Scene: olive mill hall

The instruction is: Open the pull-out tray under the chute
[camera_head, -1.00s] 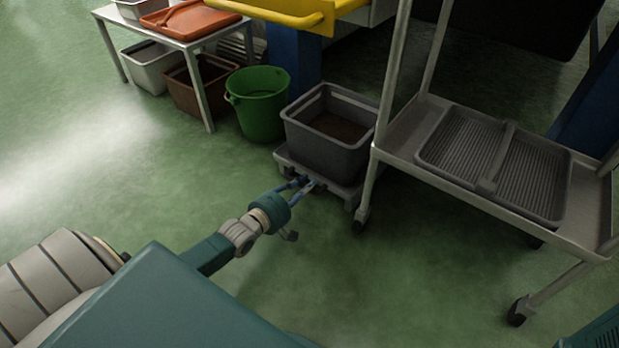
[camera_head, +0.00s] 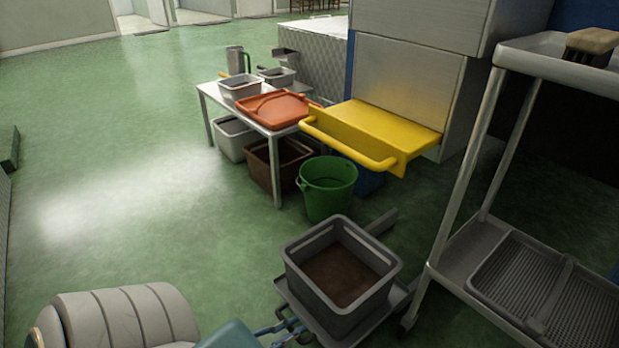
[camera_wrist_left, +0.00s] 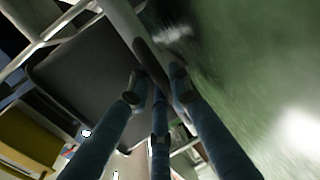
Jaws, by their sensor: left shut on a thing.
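A yellow tray-like part (camera_head: 370,132) with a bar handle (camera_head: 345,145) sticks out of the front of a grey machine (camera_head: 405,85). In front of and below it, on the floor, a grey bin (camera_head: 335,308) with brown contents stands on a low grey platform (camera_head: 293,296). My left gripper (camera_head: 287,326), at the bottom edge of the head view, is at the platform's near edge. In the left wrist view its blue fingers (camera_wrist_left: 160,88) close around a grey edge beside the dark bin (camera_wrist_left: 85,75). My right gripper is not in view.
A green bucket (camera_head: 328,190) stands behind the bin. A white table (camera_head: 232,109) with an orange lid-like piece (camera_head: 277,108) and several tubs is at the left. A wheeled metal rack (camera_head: 455,255) stands close on the right. The floor at left is free.

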